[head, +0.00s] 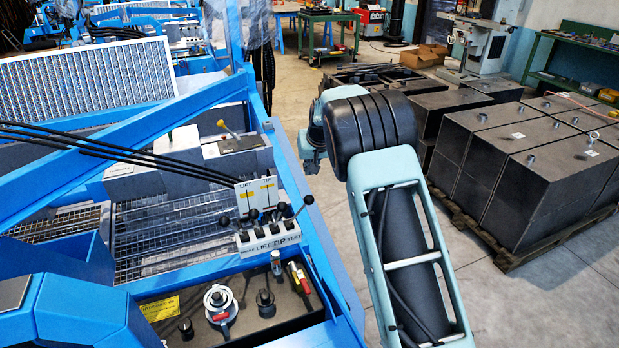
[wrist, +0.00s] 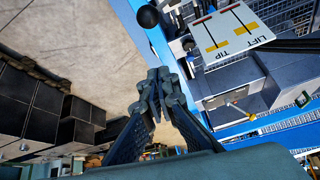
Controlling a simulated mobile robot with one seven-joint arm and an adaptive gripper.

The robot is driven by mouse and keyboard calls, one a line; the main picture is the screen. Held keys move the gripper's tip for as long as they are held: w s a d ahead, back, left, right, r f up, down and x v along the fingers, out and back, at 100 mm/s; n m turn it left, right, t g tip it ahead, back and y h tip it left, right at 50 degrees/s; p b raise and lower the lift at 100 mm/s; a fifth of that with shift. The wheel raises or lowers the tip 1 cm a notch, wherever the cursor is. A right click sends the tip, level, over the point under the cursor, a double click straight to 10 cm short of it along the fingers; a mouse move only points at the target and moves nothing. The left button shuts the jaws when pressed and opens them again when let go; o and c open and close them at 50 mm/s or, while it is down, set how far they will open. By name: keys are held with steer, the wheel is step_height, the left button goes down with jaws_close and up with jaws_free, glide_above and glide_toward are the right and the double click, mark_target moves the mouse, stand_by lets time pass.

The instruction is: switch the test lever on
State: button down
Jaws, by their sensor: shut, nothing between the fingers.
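The bank of black-knobbed levers (head: 268,238) stands on the blue machine in the head view, with LIFT, TIP and TEST printed along its front. The test lever (head: 307,201) is the rightmost, above the word TEST, and its knob leans out to the right. The other knobs stand further left. In the wrist view a large black knob (wrist: 148,16) shows at the top, probably the test lever's. My gripper (wrist: 157,78) is shut and empty, apart from that knob. In the head view, my arm mostly hides the gripper, which is beyond the lever bank.
A LIFT/TIP plate (head: 257,194) stands just behind the levers, with black hoses (head: 120,150) running to it from the left. A blue beam (head: 285,150) borders the machine. Dark blocks on a pallet (head: 520,255) stand at right. Open floor (head: 545,310) lies between.

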step_height(320, 180, down, 9)
steer(key=p, duration=0.1)
steer(key=shift+w+a+r, duration=0.2)
steer(key=shift+w, duration=0.1)
stand_by(0.5)
steer(key=shift+f, duration=0.1)
